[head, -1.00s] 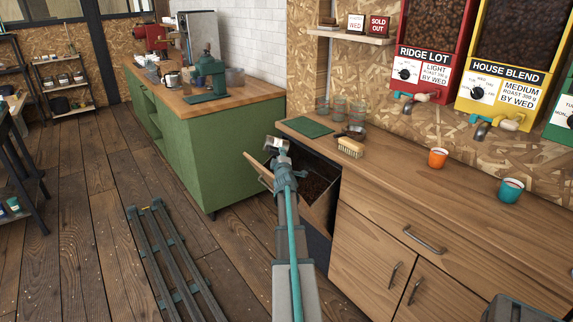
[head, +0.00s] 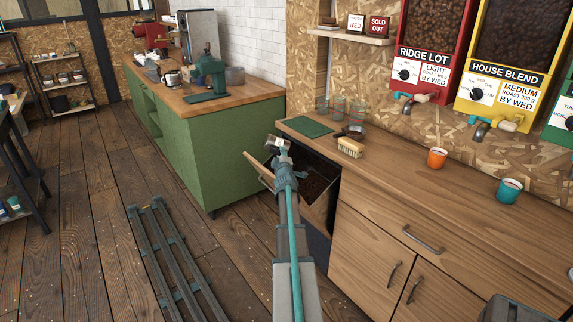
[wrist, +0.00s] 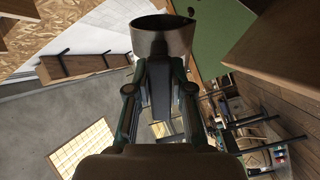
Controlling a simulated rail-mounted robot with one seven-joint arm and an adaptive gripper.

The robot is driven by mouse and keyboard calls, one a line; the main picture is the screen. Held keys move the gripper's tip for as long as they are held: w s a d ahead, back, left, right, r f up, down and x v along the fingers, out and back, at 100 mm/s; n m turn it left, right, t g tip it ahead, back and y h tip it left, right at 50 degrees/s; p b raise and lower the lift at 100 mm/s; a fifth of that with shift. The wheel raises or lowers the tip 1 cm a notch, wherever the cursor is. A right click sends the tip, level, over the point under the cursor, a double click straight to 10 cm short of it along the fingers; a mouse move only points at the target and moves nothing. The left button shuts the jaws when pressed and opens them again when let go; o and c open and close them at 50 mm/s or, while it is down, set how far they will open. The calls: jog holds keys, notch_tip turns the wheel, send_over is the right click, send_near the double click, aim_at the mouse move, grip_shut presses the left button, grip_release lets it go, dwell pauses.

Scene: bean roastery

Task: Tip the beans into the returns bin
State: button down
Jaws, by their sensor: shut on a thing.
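My gripper (head: 283,156) is shut on a small metal cup (head: 278,143). In the wrist view the cup (wrist: 160,40) sits between the fingertips (wrist: 159,70), with its mouth toward the top of the picture. The room appears rolled onto its side there, so the cup is tilted. I cannot see what is inside it. The returns bin (head: 321,213) is a tilt-out bin under the left end of the wooden counter. It stands open with dark beans inside. My gripper and the cup are above the bin's opening, near its tilted front panel (head: 257,173). My arm hides part of the bin.
On the counter (head: 450,212) are a green mat (head: 304,126), a brush (head: 350,148), a dark pan (head: 353,131), an orange cup (head: 437,158) and a teal cup (head: 509,190). A green cabinet (head: 225,150) stands behind the bin. A slatted rail (head: 165,250) lies on the floor.

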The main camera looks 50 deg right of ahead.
jog(key=shift+s+d+r+m+p, duration=0.1)
jog(key=shift+s+d+m+p, duration=0.1)
jog(key=shift+m+p, duration=0.5)
dwell(0.6)
